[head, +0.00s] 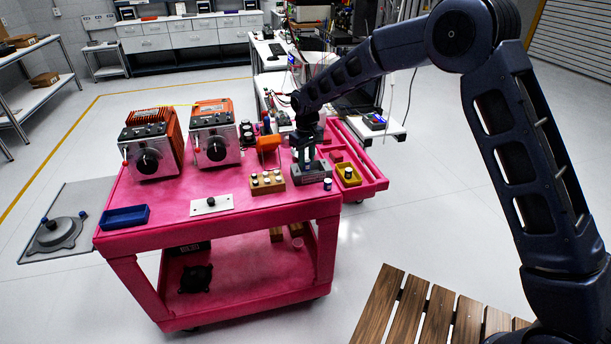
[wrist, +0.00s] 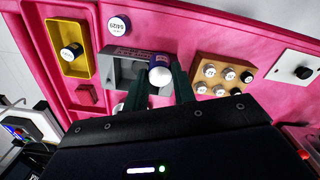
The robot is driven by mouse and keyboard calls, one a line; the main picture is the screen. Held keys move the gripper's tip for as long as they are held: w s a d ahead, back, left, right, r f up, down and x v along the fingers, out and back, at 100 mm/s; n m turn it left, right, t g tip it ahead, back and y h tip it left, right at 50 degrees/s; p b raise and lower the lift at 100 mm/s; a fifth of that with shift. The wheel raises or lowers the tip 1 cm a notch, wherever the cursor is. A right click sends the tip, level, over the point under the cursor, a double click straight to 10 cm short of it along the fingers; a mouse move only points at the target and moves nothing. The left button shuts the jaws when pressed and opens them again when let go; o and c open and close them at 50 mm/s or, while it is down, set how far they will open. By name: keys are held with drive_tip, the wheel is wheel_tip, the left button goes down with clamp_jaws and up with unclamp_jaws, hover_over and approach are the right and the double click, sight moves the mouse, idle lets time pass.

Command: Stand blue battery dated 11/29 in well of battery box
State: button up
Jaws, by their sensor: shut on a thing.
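My gripper (head: 304,163) points down over the grey battery box (head: 318,174) near the cart's right side. In the wrist view its two fingers (wrist: 161,88) are shut on a blue battery with a whitish end (wrist: 160,76). I cannot read a date on this battery. The battery box (wrist: 112,67) lies behind it in that view, partly hidden by battery and fingers. I cannot tell whether the battery's lower end is inside a well or above it. Another blue battery (head: 327,184) stands on the cart beside the box; its printed white top (wrist: 118,25) shows in the wrist view.
A wooden block (head: 267,186) holding several batteries stands left of the box. A yellow tray (head: 349,181) with one dark battery is to the right. A white plate with a black knob (head: 211,206) and a blue tray (head: 125,217) lie further left on the pink cart.

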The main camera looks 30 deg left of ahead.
drive_tip(key=w+a+r, duration=0.2)
drive_tip(key=w+r, duration=0.2)
drive_tip(key=w, duration=0.3)
wheel_tip(320, 180, down, 7)
drive_tip(key=shift+s+d, duration=0.15)
drive_tip(key=shift+s, duration=0.15)
idle(0.5)
drive_tip(key=shift+f, duration=2.45)
drive_tip(key=o, duration=0.9)
drive_tip(key=shift+c, duration=0.4)
drive_tip(key=shift+r, duration=0.1)
wheel_tip(320, 180, up, 7)
drive_tip(key=shift+r, duration=0.2)
